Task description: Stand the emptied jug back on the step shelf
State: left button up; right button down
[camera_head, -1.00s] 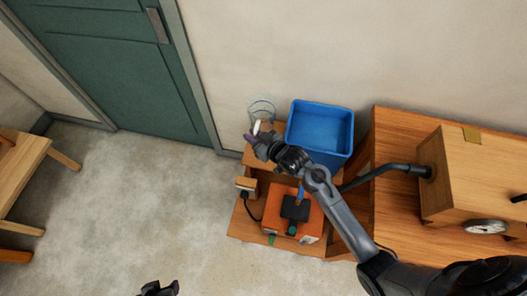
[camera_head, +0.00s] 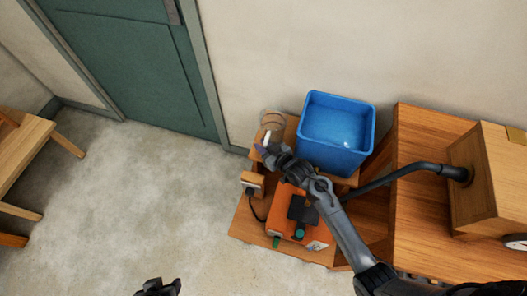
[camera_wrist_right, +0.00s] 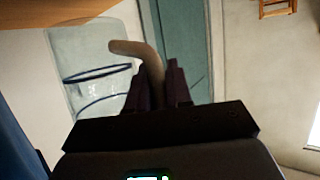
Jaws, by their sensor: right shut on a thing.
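The clear jug (camera_head: 273,120) shows faintly at the left back end of the step shelf (camera_head: 243,222). In the right wrist view the jug (camera_wrist_right: 90,88) is see-through, with dark blue rings and a beige curved handle (camera_wrist_right: 150,62). My right gripper (camera_head: 264,150) is shut on the handle, which also shows between the fingers (camera_wrist_right: 155,90) in the wrist view. I cannot tell whether the jug's base touches the shelf. My left gripper (camera_head: 160,287) is at the bottom edge, far from the shelf; its jaw opening is unclear.
A blue bin (camera_head: 350,158) stands right of the jug, with some liquid visible inside. An orange box (camera_head: 285,222) with a dark top part sits on the lower step, near a small wooden block (camera_head: 252,180). A wooden cabinet (camera_head: 430,220) stands at right.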

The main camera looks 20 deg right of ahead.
jog(key=shift+f+b, duration=0.55)
jog(key=shift+f, duration=1.25)
jog(key=shift+f, duration=0.15)
jog(key=c, duration=1)
grip_release()
jog(key=shift+c, duration=0.2)
